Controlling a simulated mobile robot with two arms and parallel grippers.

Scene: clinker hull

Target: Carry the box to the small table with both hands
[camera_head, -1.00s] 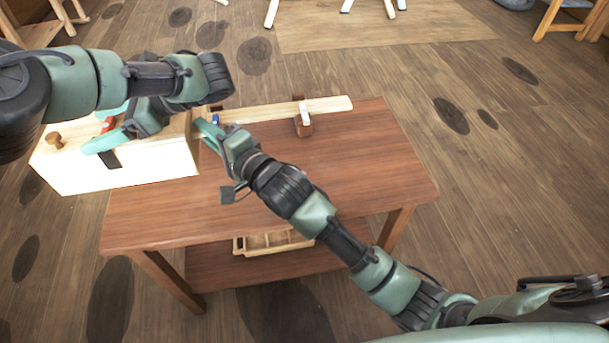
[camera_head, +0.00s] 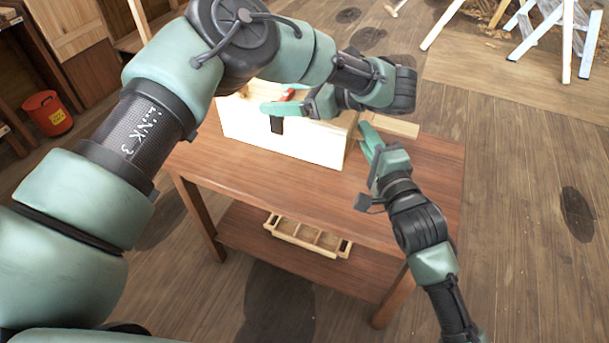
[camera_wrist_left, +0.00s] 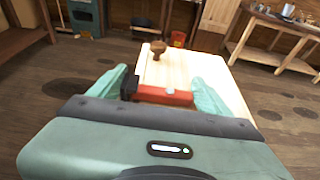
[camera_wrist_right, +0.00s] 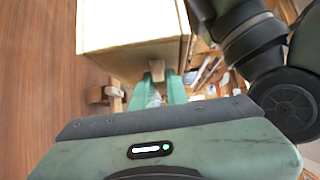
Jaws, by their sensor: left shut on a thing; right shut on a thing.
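The pale wooden box (camera_head: 280,135) appears over the back left of the red-brown wooden table (camera_head: 300,195); I cannot tell whether it touches the top. My left gripper (camera_head: 292,107) is at the box's top, with its fingers on the box around a red piece (camera_wrist_left: 165,96). A brown knob (camera_wrist_left: 158,48) stands on the box beyond it. My right gripper (camera_head: 362,138) is at the box's right end. In the right wrist view its fingers (camera_wrist_right: 172,88) close on a small wooden part at the box (camera_wrist_right: 125,45). My left arm hides part of the table.
A pale plank (camera_head: 398,127) lies on the table behind my right gripper. A compartment tray (camera_head: 310,238) sits on the lower shelf. A red bin (camera_head: 47,112) stands at the far left. White trestle legs (camera_head: 540,35) stand at the back right. The table's front is clear.

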